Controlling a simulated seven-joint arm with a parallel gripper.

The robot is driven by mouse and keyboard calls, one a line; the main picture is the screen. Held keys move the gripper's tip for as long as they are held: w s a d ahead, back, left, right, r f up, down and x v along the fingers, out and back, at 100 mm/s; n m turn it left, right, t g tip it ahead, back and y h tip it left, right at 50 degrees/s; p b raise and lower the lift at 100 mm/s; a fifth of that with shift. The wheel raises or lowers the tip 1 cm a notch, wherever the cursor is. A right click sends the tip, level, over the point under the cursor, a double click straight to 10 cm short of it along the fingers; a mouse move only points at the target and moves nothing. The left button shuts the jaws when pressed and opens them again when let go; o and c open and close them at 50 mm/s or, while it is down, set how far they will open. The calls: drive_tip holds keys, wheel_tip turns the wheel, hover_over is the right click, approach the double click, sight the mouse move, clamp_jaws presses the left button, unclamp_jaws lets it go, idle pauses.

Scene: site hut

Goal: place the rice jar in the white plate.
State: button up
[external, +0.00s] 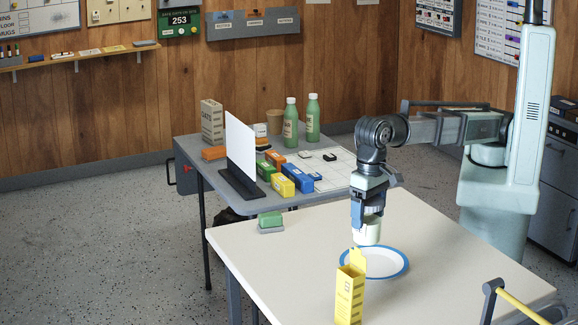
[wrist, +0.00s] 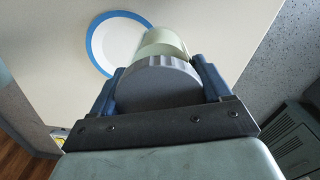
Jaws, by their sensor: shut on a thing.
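My gripper (external: 366,207) is shut on a pale jar (external: 366,233), which I take to be the rice jar. In the wrist view the jar (wrist: 165,42) has a grey ribbed lid held between the blue fingers (wrist: 160,85). The white plate (external: 385,263) has a blue rim and lies on the cream table. The jar is upright, over or just behind the plate's far left edge in the external view; its height above the plate is hard to tell. The plate (wrist: 118,40) also shows in the wrist view, partly hidden by the jar.
A yellow carton (external: 350,290) stands in front of the plate's left side. A second table (external: 190,150) behind holds a white panel, bottles and small boxes.

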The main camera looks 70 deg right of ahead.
drive_tip(key=s+d+n, duration=0.4)
drive_tip(key=d, duration=0.2)
wheel_tip(320, 180, down, 11)
drive_tip(key=d+n, duration=0.1)
drive_tip(key=n, duration=0.3)
drive_tip(key=shift+r, duration=0.2)
drive_tip(key=shift+f, duration=0.6)
drive_tip(key=o, duration=1.3)
drive_tip(key=shift+r, duration=0.15)
wheel_tip(320, 180, up, 13)
